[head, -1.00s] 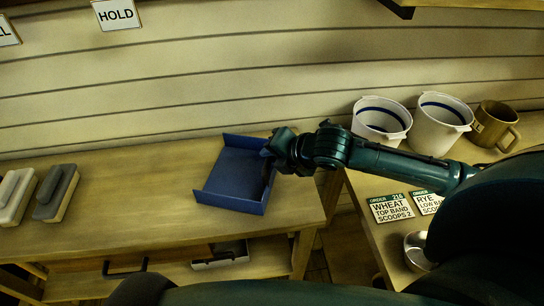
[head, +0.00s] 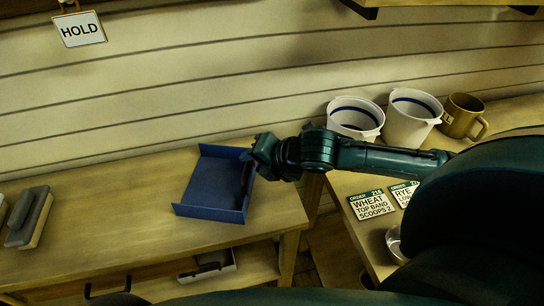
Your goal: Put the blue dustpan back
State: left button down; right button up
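The blue dustpan (head: 212,187) lies on the left wooden bench (head: 110,215), near the bench's right end, with its open tray facing up. My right gripper (head: 258,160) is at the dustpan's upper right side, its arm coming in from the right. A dark part shows along the dustpan's right wall; I cannot tell whether it is a finger or part of the pan. The gripper's fingers are hidden or too dark to show whether they are shut on the pan. My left gripper is not in view.
A dark-topped brush block (head: 30,215) lies at the bench's left. On the right bench stand two white buckets (head: 355,118) (head: 411,118), a brown mug (head: 462,116) and order cards (head: 371,203). A HOLD sign (head: 80,29) hangs on the wall. A gap separates the benches.

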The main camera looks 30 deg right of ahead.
jog(key=v, duration=0.9)
jog(key=shift+s, duration=0.1)
jog(key=s+a+f+m+g+h, duration=0.25)
jog(key=s+f+m, duration=0.5)
jog(key=m, duration=0.45)
jog(key=s+a+f+m+g+h, duration=0.1)
jog(key=s+f+m+g, duration=0.2)
jog(key=s+f+m, duration=0.75)
jog(key=w+a+t+y+p, duration=0.2)
jog(key=w+a+t, duration=0.4)
jog(key=w, duration=0.3)
jog(key=shift+f+m+t+y, duration=0.35)
jog(key=shift+m+t+y, duration=0.15)
jog(key=shift+y, duration=0.35)
jog(key=shift+a, duration=0.15)
